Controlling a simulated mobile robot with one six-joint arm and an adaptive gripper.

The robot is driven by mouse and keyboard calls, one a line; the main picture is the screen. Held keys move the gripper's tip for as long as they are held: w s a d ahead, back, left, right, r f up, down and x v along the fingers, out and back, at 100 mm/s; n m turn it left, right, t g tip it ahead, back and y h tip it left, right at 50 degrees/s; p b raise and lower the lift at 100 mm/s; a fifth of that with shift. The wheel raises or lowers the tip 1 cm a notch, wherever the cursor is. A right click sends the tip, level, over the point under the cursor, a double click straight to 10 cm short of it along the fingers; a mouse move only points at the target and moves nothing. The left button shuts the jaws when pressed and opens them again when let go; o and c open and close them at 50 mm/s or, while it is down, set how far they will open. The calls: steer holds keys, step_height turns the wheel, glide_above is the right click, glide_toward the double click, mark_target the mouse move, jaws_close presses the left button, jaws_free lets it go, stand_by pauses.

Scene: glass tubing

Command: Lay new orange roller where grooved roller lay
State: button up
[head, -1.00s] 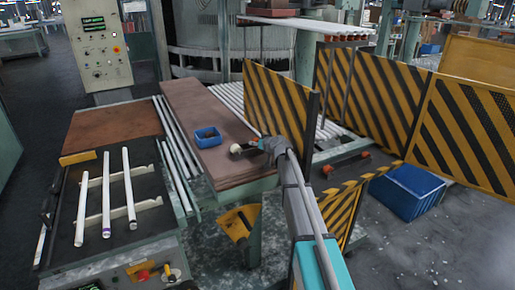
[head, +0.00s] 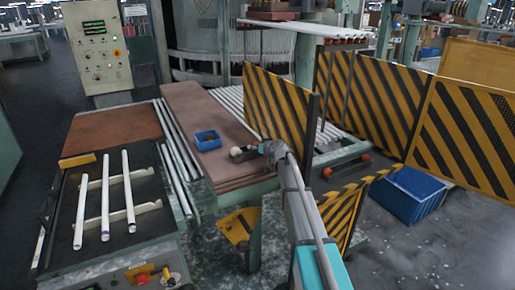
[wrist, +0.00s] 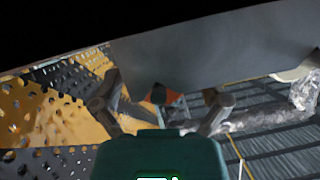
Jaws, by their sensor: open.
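My gripper (head: 258,150) is beside the front right edge of the brown board, in the head view. A small pale round object (head: 236,151) shows right at its tip; I cannot tell whether it is the grooved roller. In the wrist view my gripper (wrist: 163,97) has its two fingers spread, with nothing clearly held between them. A small orange piece with a dark centre (wrist: 172,96) shows beyond the fingers. In the head view orange round ends (head: 365,156) sit on a dark bar right of the gripper. I cannot tell which is the new orange roller.
A blue bin (head: 207,140) with something dark inside stands on the brown board (head: 185,105). Striped yellow guards (head: 275,105) rise close behind and right of my arm. White tubes (head: 128,190) lie on a rack at left.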

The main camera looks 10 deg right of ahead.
steer(key=p+v, duration=0.5)
steer(key=v, duration=0.8)
steer(key=shift+s+r, duration=0.15)
steer(key=shift+s, duration=0.2)
stand_by(0.4)
steer(key=s+a+f+g+h, duration=0.1)
steer(key=s+f+g, duration=0.3)
steer(key=s, duration=0.7)
steer(key=s+a+f+m+g+h, duration=0.1)
steer(key=s+a+f+g+h, duration=0.1)
steer(key=s, duration=0.9)
steer(key=s+a+f+m+g+h, duration=0.1)
steer(key=s+f+g, duration=0.4)
steer(key=s, duration=0.7)
steer(key=shift+a+f+g+h, duration=0.3)
steer(key=shift+g+h, duration=0.4)
steer(key=shift+g, duration=0.1)
